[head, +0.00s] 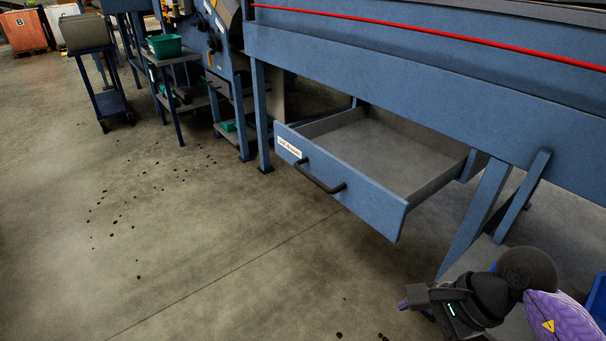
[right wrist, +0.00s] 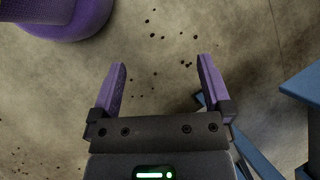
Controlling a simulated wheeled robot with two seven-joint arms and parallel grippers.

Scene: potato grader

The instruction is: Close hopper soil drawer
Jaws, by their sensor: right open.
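The hopper soil drawer (head: 368,203) is a blue-fronted grey tray under the blue hopper frame. It is pulled out, and its inside looks empty. Its front has a white label and a dark bar handle (head: 319,178). My right gripper (head: 403,303) is at the lower right of the head view, in front of and to the right of the drawer, apart from it. In the right wrist view its purple fingers (right wrist: 160,80) are spread with nothing between them, above the bare floor. My left gripper is not in view.
A slanted blue frame leg (head: 478,215) stands right of the drawer, near my right arm. Blue frame parts (right wrist: 300,85) also show at the right in the right wrist view. Green bins (head: 165,46) on stands are at the back left. The floor before the drawer is open, with scattered dark crumbs.

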